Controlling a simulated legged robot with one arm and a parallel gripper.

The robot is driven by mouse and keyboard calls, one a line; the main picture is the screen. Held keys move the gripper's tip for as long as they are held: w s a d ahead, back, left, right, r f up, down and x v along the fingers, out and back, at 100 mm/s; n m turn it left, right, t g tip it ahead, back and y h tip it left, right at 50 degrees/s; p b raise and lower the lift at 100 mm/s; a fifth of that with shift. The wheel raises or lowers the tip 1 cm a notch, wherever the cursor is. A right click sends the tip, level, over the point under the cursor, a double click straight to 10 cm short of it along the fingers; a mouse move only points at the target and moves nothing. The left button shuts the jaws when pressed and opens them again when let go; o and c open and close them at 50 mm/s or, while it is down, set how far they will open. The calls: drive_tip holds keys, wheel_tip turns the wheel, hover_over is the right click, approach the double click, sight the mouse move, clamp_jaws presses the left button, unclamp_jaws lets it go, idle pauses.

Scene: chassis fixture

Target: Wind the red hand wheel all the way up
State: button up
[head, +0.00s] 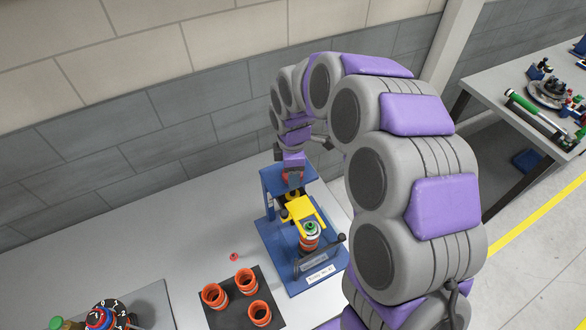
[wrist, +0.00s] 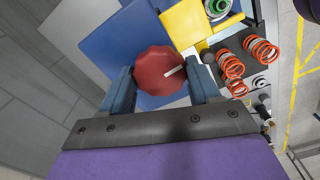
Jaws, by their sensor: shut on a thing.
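The red hand wheel (wrist: 157,72) sits on top of the blue fixture (head: 318,258) and has a pale mark on its face. In the wrist view my gripper (wrist: 163,80) has one blue-grey finger on each side of the wheel, shut on it. In the head view my gripper (head: 293,176) comes down onto the top of the fixture, and only a little red of the wheel shows. Below the wheel, a yellow bracket (head: 306,209) reaches over an orange spring unit (head: 309,240) with a green and silver top.
Several orange springs stand on a dark mat (head: 227,308) left of the fixture. A small red part (head: 234,257) lies on the white table (head: 190,255). A black-handled lever (head: 341,239) is at the fixture's front. A second table (head: 490,80) with parts stands at right.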

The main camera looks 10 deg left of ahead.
drive_tip(key=n+p, duration=0.2)
drive_tip(key=n, duration=0.1)
drive_tip(key=n+p, duration=0.2)
drive_tip(key=n, duration=0.1)
drive_tip(key=shift+r+n, duration=0.2)
drive_tip(key=shift+n, duration=0.1)
drive_tip(key=n+p, duration=0.4)
drive_tip(key=n, duration=0.1)
drive_tip(key=shift+n, duration=0.3)
drive_tip(key=n+p, duration=0.2)
drive_tip(key=shift+n, duration=0.3)
drive_tip(key=shift+w+f+n, duration=0.1)
drive_tip(key=shift+f+n, duration=0.05)
drive_tip(key=shift+n, duration=0.15)
